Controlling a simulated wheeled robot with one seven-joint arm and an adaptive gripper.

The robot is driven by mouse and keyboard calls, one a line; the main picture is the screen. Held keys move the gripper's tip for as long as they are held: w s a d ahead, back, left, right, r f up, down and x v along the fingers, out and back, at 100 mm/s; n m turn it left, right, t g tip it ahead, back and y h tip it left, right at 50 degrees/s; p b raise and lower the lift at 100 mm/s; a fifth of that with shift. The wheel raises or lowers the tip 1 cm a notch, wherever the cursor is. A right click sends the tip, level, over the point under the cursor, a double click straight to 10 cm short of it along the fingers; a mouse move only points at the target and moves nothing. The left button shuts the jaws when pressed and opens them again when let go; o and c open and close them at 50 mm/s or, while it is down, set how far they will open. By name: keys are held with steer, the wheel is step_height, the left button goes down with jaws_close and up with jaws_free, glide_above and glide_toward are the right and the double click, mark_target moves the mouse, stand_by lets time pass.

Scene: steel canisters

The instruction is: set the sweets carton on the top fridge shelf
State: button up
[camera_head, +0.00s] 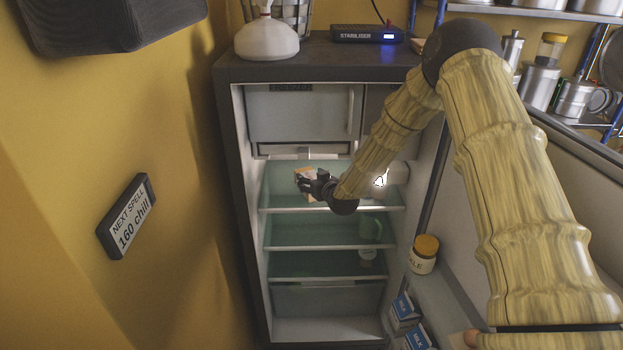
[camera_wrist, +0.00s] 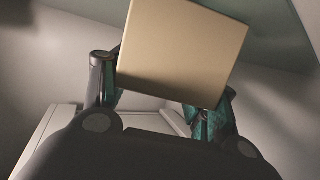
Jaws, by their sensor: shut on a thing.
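The sweets carton (camera_head: 304,173), a small tan and pale box, is held tilted inside the open fridge at the level of the top shelf (camera_head: 276,209). In the wrist view the carton (camera_wrist: 182,50) shows as a plain tan face between the two fingers. My gripper (camera_head: 312,184) is shut on it; the fingers also show in the wrist view (camera_wrist: 160,92). The gripper hides part of the carton in the head view. I cannot tell whether the carton touches the shelf.
A white item (camera_head: 393,174) shows behind my arm at the top shelf's right. The freezer compartment (camera_head: 300,113) is above. The open door holds a yellow-lidded jar (camera_head: 424,254) and blue-white cartons (camera_head: 404,308).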

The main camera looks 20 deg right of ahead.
steer(key=shift+r, duration=0.1)
steer(key=o, duration=1.4)
steer(key=shift+c, duration=0.2)
